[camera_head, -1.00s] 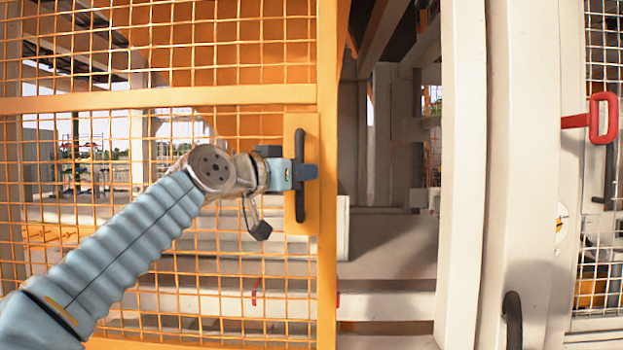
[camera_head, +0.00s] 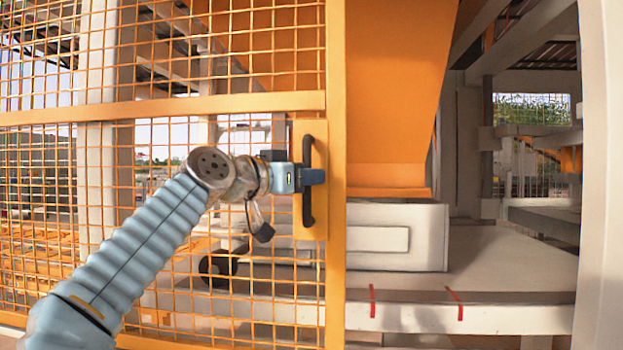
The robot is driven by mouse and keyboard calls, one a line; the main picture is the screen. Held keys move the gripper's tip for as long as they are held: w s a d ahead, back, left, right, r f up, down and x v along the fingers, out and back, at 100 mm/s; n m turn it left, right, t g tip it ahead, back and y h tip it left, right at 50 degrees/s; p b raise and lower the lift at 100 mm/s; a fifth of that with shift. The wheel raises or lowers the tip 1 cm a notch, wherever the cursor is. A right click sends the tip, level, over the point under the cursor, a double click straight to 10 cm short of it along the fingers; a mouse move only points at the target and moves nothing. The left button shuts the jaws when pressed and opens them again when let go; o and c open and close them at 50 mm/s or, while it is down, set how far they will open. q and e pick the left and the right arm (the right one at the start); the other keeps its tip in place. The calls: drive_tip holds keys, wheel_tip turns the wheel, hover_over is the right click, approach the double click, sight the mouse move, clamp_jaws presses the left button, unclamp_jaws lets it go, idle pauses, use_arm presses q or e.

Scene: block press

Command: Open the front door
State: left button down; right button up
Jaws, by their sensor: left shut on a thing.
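The front door is an orange frame with wire mesh (camera_head: 336,60), filling the left half of the head view. A black vertical bar handle (camera_head: 307,215) sits on an orange plate (camera_head: 310,133) near the door's right edge. My left gripper (camera_head: 308,177) is shut on the handle around its middle; its arm comes in from the lower left in front of the mesh. To the right of the door's edge a wide opening shows into the press. My right gripper is not in view.
Inside the opening are an orange sloped panel (camera_head: 395,90), a pale box (camera_head: 425,237) and a pale platform (camera_head: 500,260) with red marks on its front edge. A pale post (camera_head: 601,200) stands at the far right.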

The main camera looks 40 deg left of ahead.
use_arm(q)
drive_tip(key=shift+s+a, duration=0.3)
drive_tip(key=shift+a, duration=0.15)
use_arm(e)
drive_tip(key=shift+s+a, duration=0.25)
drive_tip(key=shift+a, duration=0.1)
use_arm(q)
drive_tip(key=c, duration=1.1)
unclamp_jaws()
drive_tip(key=s+b, duration=0.1)
drive_tip(key=s, duration=1.2)
drive_tip(key=shift+s+a+b, duration=0.25)
drive_tip(key=shift+s+b, duration=0.05)
drive_tip(key=shift+s, duration=0.1)
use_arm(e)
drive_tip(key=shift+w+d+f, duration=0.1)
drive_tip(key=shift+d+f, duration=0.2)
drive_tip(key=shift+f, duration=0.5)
